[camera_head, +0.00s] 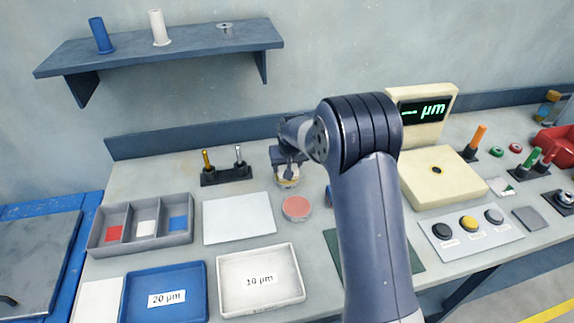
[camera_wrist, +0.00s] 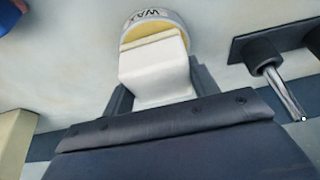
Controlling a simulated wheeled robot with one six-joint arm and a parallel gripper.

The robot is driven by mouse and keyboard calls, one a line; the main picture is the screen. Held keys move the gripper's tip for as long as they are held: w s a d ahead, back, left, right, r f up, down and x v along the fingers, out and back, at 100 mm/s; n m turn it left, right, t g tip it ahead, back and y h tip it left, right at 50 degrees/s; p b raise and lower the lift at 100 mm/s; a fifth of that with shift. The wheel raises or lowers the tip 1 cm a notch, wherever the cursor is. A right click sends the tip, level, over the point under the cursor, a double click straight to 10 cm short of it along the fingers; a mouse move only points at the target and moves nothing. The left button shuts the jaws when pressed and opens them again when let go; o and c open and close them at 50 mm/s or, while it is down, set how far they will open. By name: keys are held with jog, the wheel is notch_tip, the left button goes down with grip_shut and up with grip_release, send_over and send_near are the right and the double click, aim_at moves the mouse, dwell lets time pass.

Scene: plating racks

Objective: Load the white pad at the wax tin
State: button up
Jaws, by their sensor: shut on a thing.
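My gripper (camera_wrist: 160,88) is shut on the white pad (camera_wrist: 156,80), a pale block held between its dark fingers in the wrist view. The far edge of the pad overlaps the yellow wax in the wax tin (camera_wrist: 152,15), a round tin marked WAX. I cannot tell whether pad and wax touch. In the head view my gripper (camera_head: 286,165) is over the wax tin (camera_head: 288,183), behind the round pink dish. The pad is hidden there by my wrist.
A two-peg stand (camera_head: 227,175) is left of the tin. A pink dish (camera_head: 296,208) and a white sheet (camera_head: 238,218) lie in front. A three-slot tray (camera_head: 190,238) shows red, white and blue patches. The cream gauge (camera_head: 442,182) stands right.

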jog(key=shift+s+f+b, duration=0.1)
jog(key=shift+f+b, duration=0.45)
jog(key=shift+f, duration=0.05)
dwell(1.6)
jog(key=shift+r+p, duration=1.9)
jog(key=shift+r, duration=1.75)
jog(key=shift+f, duration=0.1)
